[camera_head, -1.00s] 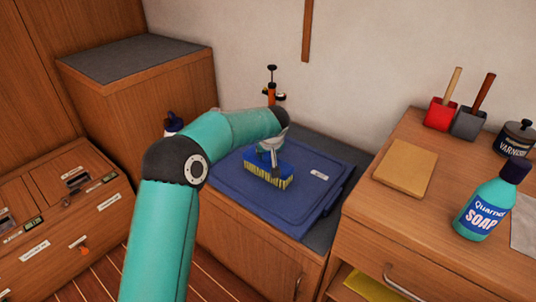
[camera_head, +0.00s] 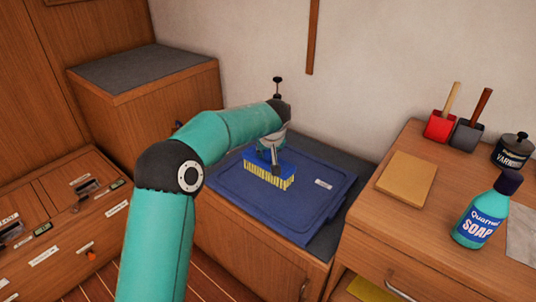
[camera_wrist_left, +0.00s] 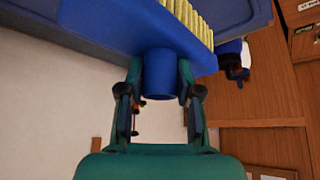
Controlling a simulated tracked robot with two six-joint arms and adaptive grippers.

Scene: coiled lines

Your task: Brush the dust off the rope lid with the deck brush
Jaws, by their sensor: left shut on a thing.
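The deck brush (camera_head: 268,175) has a blue block and yellow bristles. My left gripper (camera_head: 274,150) is shut on its short blue handle, which shows between the fingers in the left wrist view (camera_wrist_left: 160,75). The bristles point down over the far left part of the blue rope lid (camera_head: 318,205); I cannot tell whether they touch it. The lid lies flat on a grey-topped wooden locker and bears a small white label. I cannot make out dust on it. My right gripper is not in view.
A wooden counter at the right holds a soap bottle (camera_head: 483,215), a tan board (camera_head: 406,180), a varnish jar (camera_head: 512,150) and red and grey scoops (camera_head: 440,125). A taller grey-topped cabinet (camera_head: 140,75) stands at the left. The wall is close behind the lid.

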